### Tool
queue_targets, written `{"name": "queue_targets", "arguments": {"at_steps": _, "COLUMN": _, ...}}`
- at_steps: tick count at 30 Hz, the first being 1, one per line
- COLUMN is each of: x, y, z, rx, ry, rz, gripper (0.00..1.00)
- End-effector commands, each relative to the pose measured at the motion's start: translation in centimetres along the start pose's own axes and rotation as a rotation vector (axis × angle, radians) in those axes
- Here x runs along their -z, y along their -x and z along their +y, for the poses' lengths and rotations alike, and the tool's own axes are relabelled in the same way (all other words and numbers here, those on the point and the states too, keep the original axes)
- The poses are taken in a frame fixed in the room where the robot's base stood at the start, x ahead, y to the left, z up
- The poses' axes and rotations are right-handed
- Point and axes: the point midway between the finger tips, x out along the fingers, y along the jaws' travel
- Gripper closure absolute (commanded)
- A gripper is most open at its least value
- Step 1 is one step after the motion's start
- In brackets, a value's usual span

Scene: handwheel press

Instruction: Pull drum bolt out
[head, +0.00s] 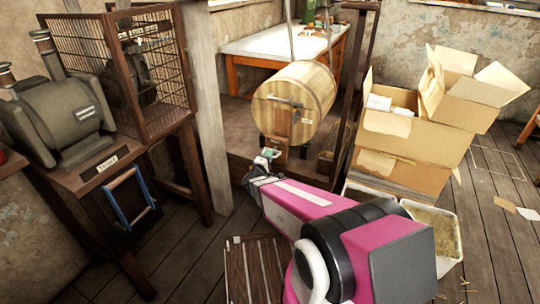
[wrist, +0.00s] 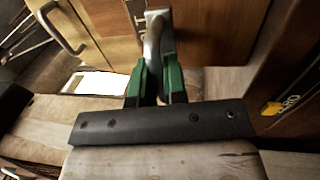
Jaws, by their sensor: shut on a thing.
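My gripper (head: 266,158) is low in front of the drum's stand. In the wrist view its green fingers (wrist: 155,82) are shut on a bent grey metal handle (wrist: 155,38), which appears to be the drum bolt. The handle's far end is out of sight, so I cannot tell how far the bolt sits in. A second curved metal handle (wrist: 62,28) shows on pale wood at upper left.
Cardboard boxes (head: 412,145) and a low bin (head: 437,225) stand to the right. A wooden post (head: 203,90) and a caged machine (head: 125,75) on a bench are to the left. A slatted wooden piece (head: 255,268) lies on the floor below my arm.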

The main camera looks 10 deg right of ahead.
Motion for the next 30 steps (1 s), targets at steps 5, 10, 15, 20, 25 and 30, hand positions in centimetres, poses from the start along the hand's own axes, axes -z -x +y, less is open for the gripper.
{"name": "queue_targets", "arguments": {"at_steps": 5, "x": 0.0, "y": 2.6, "z": 0.5, "rx": 0.002, "ry": -0.001, "rz": 0.001, "gripper": 1.0}}
{"name": "queue_targets", "arguments": {"at_steps": 10, "x": 0.0, "y": 2.8, "z": 0.5, "rx": 0.002, "ry": 0.0, "rz": 0.0, "gripper": 1.0}}
{"name": "queue_targets", "arguments": {"at_steps": 15, "x": 0.0, "y": 2.9, "z": 0.5, "rx": 0.002, "ry": 0.0, "rz": 0.001, "gripper": 0.75}}
{"name": "queue_targets", "arguments": {"at_steps": 20, "x": 0.0, "y": 2.8, "z": 0.5, "rx": 0.002, "ry": 0.0, "rz": 0.001, "gripper": 0.63}}
{"name": "queue_targets", "arguments": {"at_steps": 25, "x": 0.0, "y": 2.9, "z": 0.5, "rx": 0.001, "ry": 0.0, "rz": 0.001, "gripper": 0.63}}
{"name": "queue_targets", "arguments": {"at_steps": 30, "x": 0.0, "y": 4.3, "z": 0.5, "rx": 0.002, "ry": 0.0, "rz": 0.004, "gripper": 0.63}}
